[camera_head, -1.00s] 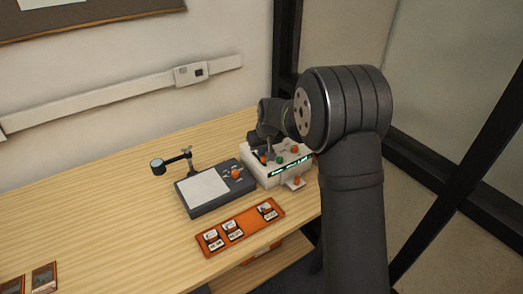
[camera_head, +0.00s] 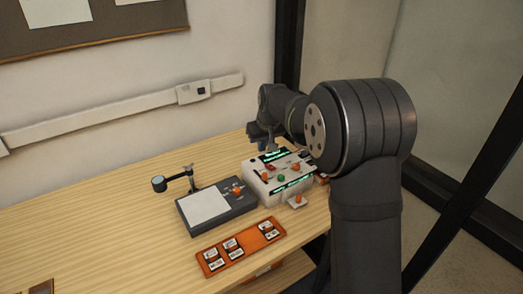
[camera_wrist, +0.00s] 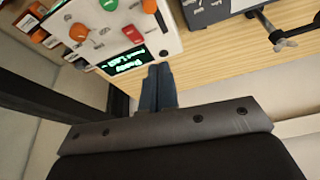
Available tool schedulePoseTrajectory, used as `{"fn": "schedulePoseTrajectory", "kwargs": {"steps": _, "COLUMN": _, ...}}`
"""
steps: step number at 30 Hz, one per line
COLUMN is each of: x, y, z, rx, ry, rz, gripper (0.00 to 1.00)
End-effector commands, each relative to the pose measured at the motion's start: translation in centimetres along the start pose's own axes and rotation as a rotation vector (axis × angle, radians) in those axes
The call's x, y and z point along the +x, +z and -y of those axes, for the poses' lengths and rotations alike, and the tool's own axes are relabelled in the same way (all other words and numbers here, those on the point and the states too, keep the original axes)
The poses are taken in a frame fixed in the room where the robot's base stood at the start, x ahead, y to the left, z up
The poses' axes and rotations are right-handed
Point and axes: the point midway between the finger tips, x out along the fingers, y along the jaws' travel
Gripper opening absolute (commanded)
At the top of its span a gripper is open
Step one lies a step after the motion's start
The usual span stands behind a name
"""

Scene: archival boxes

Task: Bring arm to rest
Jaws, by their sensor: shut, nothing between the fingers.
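My gripper (camera_head: 270,143) hangs over the back of the white control box in the head view, above the wooden table. In the wrist view my gripper (camera_wrist: 158,72) has its two dark fingers together with nothing between them. The white control box (camera_head: 256,178) has orange, green and red knobs and lit green displays. It also shows at the top left of the wrist view (camera_wrist: 165,40), with the fingertips close to its edge by a lit display. I cannot tell from these views whether they touch it.
A grey device with a white panel (camera_head: 207,207) and a jointed magnifier (camera_head: 159,184) stands left of the box. An orange tray (camera_head: 210,255) with several small cards lies in front. A wall and dark frame post (camera_head: 289,45) stand behind.

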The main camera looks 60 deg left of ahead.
Motion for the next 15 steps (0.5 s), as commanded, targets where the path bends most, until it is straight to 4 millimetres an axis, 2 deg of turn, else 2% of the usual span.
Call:
{"fn": "schedulePoseTrajectory", "kwargs": {"steps": 11, "x": 0.1, "y": 0.0, "z": 0.0, "rx": 0.0, "ry": 0.0, "rz": 0.0, "gripper": 0.0}}
{"fn": "schedulePoseTrajectory", "kwargs": {"steps": 15, "x": 1.2, "y": 0.0, "z": 0.0, "rx": 0.0, "ry": 0.0, "rz": 0.001, "gripper": 0.0}}
